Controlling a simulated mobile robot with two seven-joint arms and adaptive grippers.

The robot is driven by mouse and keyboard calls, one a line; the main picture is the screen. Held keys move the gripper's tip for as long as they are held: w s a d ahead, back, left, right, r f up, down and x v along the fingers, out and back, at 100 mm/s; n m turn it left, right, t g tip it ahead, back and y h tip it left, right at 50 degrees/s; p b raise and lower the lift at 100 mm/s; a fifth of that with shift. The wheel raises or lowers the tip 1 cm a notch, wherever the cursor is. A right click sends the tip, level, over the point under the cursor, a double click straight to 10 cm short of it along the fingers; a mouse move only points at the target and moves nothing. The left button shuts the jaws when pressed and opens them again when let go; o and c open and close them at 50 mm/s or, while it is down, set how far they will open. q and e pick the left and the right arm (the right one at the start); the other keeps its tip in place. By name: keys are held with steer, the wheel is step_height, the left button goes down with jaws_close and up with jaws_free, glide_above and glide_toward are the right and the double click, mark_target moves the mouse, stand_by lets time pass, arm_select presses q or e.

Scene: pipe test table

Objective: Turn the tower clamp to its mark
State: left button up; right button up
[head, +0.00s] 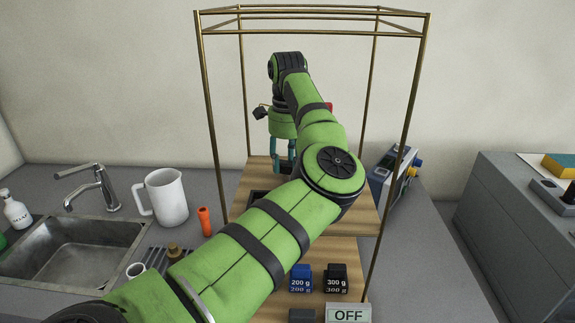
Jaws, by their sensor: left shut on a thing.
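My left arm reaches from the lower left into the brass frame (208,110) and covers much of its middle. My left gripper (284,164) hangs at the arm's far end, over the wooden board (358,205), with its teal fingers pointing down. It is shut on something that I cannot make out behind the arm. I cannot pick out the tower clamp or its mark. A small black part (260,112) shows left of the wrist, and a red part (329,107) shows behind the arm. My right gripper is not in view.
Blue (301,281) and black (336,281) 200 g and 300 g weights stand at the front, by an OFF sign (348,315). A white jug (167,197), an orange cylinder (205,221) and a sink (75,247) are left. A blue-grey device (390,172) stands right.

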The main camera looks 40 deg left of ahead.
arm_select(q)
steer(key=shift+f+n, duration=0.1)
steer(key=shift+n, duration=1.1)
steer(key=o, duration=1.2)
steer(key=shift+c, duration=0.2)
steer(key=shift+a, duration=0.1)
step_height(320, 180, up, 12)
steer(key=shift+s, duration=0.1)
